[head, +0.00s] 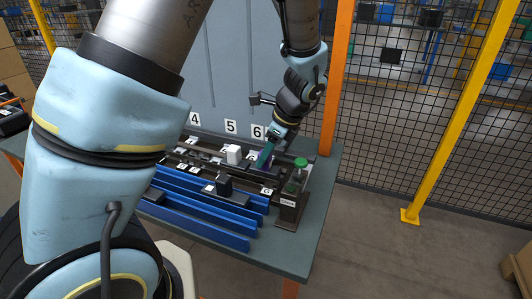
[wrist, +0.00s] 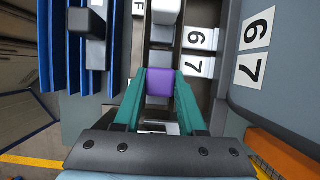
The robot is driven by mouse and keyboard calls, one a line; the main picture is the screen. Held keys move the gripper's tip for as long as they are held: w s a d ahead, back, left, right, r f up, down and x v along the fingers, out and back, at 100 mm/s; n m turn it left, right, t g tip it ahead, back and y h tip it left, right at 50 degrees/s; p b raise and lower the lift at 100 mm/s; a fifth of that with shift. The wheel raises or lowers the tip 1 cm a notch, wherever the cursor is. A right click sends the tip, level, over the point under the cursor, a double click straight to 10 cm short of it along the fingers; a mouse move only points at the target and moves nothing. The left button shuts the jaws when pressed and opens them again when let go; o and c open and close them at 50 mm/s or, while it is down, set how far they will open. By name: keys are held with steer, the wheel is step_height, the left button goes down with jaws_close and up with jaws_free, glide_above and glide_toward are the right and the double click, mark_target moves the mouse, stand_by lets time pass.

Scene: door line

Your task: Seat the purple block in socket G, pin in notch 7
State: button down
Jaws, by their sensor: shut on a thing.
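My gripper (wrist: 160,88) has teal fingers closed on the sides of the purple block (wrist: 159,82) in the wrist view. In the head view my gripper (head: 266,152) is low over the right part of the dark socket rack, near the number 6 plate (head: 257,131); the block is mostly hidden by the fingers there. In the wrist view the block is in line with the rack's channel, beside the small 7 tag (wrist: 193,66) and below the 6 tag (wrist: 199,38). I cannot tell whether the block touches the socket.
A white block (head: 233,154) stands in the rack to the left. A black block (head: 224,184) stands among the blue rails (head: 205,205) in front. A green-topped post (head: 300,163) is close on the right, near the table edge. A grey panel (head: 225,70) rises behind.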

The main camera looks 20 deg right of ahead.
steer(key=shift+f, duration=0.3)
steer(key=shift+c, duration=2)
jaws_free()
steer(key=b+v, duration=0.1)
steer(key=v, duration=0.9)
steer(key=shift+r+b, duration=0.3)
steer(key=shift+r, duration=0.1)
steer(key=shift+s, duration=0.1)
steer(key=shift+s, duration=0.1)
